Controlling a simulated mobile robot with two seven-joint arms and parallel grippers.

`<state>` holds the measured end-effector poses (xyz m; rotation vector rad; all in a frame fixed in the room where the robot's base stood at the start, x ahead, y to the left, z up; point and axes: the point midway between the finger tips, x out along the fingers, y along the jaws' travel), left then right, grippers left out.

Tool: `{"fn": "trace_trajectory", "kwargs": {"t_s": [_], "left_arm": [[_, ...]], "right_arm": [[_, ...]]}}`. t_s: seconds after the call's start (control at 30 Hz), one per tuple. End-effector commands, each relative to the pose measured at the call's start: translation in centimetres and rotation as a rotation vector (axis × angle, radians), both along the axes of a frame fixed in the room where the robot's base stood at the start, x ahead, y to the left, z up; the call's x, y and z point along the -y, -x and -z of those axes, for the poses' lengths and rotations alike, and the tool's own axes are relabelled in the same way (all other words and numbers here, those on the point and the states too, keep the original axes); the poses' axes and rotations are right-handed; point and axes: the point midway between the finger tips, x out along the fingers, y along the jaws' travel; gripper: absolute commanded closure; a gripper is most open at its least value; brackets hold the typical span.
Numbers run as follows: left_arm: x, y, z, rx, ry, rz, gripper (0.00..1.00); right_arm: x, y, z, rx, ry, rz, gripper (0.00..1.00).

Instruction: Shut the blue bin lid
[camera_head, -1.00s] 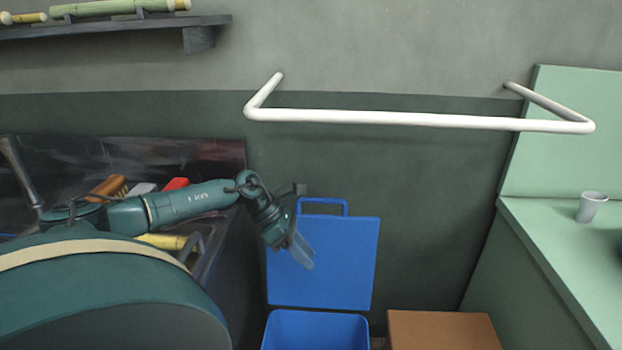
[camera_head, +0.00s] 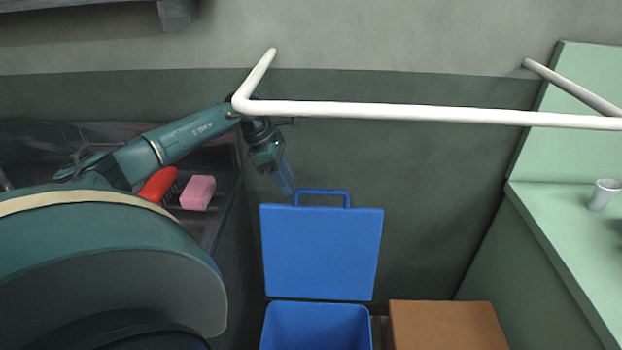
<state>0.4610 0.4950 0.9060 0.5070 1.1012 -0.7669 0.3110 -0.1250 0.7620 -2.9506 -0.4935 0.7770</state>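The blue bin (camera_head: 316,330) stands on the floor at the bottom middle, cut off by the lower edge of the view. Its blue lid (camera_head: 321,252) is up, standing upright behind the bin opening, with a loop handle (camera_head: 322,192) on its top edge. My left gripper (camera_head: 285,183) points down, above and left of the lid, just left of the handle. It appears apart from the lid. Its fingers are seen from the side, so their gap is unclear. My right gripper is not in view.
A white rail (camera_head: 400,111) crosses above the lid, in front of the wall. A brown box (camera_head: 447,325) stands right of the bin. A green counter with a cup (camera_head: 604,194) is at right. A red brush (camera_head: 159,184) and pink block (camera_head: 197,193) lie at left.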

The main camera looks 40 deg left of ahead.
Motion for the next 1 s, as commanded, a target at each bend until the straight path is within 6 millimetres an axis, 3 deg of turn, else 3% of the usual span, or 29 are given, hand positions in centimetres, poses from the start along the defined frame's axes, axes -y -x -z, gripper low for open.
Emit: {"fn": "trace_trajectory", "kwargs": {"t_s": [0.1, 0.33, 0.5, 0.77, 1.0], "left_arm": [[2.1, -1.7, -0.3, 0.003, 0.004, 0.004, 0.64], [4.6, -3.8, -0.1, 0.001, 0.002, 0.0, 0.64], [4.8, -3.9, 1.0, -0.002, 0.0, -0.001, 0.64], [4.7, -3.9, 1.2, -0.001, -0.001, -0.001, 0.64], [4.7, -3.9, 1.2, -0.001, -0.001, -0.001, 0.83]], "right_arm": [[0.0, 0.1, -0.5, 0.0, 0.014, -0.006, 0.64], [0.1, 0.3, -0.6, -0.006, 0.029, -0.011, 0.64], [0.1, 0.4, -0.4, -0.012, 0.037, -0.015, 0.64], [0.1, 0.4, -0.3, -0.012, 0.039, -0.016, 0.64], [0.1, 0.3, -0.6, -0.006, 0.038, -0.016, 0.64]]}}
